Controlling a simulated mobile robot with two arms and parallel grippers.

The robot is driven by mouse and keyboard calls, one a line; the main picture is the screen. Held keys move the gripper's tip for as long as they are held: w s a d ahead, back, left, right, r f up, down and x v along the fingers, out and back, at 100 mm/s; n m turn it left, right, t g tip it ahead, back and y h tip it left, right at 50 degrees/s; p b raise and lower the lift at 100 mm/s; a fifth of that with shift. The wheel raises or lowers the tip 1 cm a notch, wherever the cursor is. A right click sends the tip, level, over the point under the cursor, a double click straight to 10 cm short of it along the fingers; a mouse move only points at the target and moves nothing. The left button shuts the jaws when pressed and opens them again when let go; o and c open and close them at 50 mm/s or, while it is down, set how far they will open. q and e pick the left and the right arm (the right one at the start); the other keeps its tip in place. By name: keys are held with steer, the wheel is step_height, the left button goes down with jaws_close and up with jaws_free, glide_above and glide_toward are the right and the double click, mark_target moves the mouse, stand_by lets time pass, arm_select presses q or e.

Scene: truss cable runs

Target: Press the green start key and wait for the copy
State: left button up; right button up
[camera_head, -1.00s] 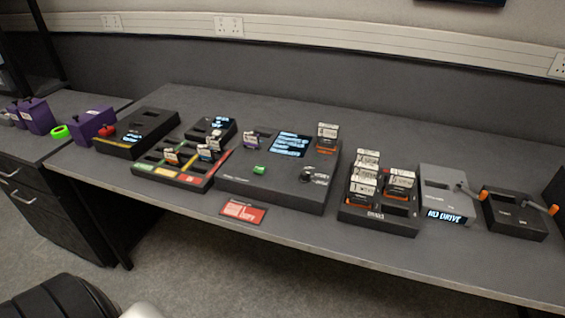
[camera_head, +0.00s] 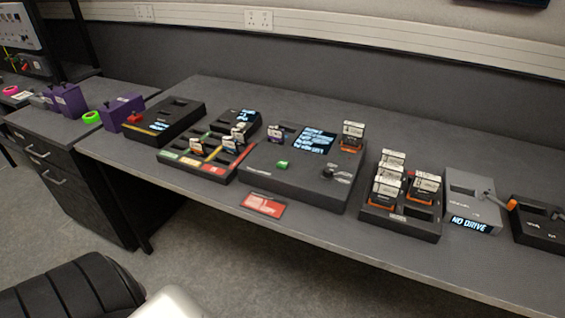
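The green start key (camera_head: 282,165) sits on the front left part of the top of a dark copy station (camera_head: 300,185) in the middle of the bench. The station has a lit screen (camera_head: 314,139) with text too small to read. Neither of my grippers is in view.
A red card (camera_head: 263,205) lies at the bench's front edge. A sorting tray (camera_head: 205,160) is left of the station; a drive rack (camera_head: 400,215) is right of it, then a grey unit reading "NO DRIVE" (camera_head: 472,223). Purple boxes (camera_head: 122,113) stand far left. The bench behind is clear.

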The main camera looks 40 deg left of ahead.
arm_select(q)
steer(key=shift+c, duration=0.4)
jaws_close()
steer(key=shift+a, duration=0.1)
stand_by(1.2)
